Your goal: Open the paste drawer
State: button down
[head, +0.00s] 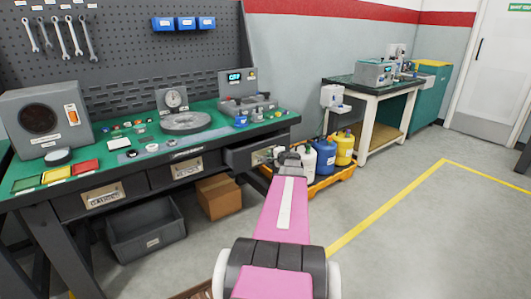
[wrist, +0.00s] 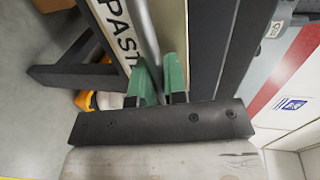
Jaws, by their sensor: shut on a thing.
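The paste drawer (head: 240,158) is the right-hand drawer under the green-topped workbench in the head view. It appears to stand partly out from the bench front. In the wrist view its pale label plate (wrist: 118,22) reads "PAST", with the rest hidden. My gripper (wrist: 158,78) has two green fingers, one on each side of the pale handle bar (wrist: 146,30) beside the label, and is shut on it. In the head view my gripper (head: 284,157) is at the drawer's front, and my wrist and arm hide part of it.
Two more drawers (head: 184,168) are to the left. A grey bin (head: 145,235) and cardboard box (head: 218,197) stand beneath the bench. Several bottles (head: 344,148) sit in an orange tray (head: 332,180) just beyond my gripper. The floor at right is clear.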

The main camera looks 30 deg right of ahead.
jog(key=f+v, duration=0.2)
jog(key=v, duration=0.9)
jog(key=s+f+v, duration=0.1)
jog(key=f+v, duration=0.1)
jog(key=v, duration=0.9)
jog(key=shift+s+f, duration=0.15)
jog(key=shift+f, duration=0.1)
jog(key=c, duration=1.2)
grip_release()
jog(key=a+v, duration=0.1)
jog(key=v, duration=0.9)
jog(key=shift+s+d+r, duration=0.15)
jog(key=shift+s+d, duration=0.25)
jog(key=shift+d, duration=0.05)
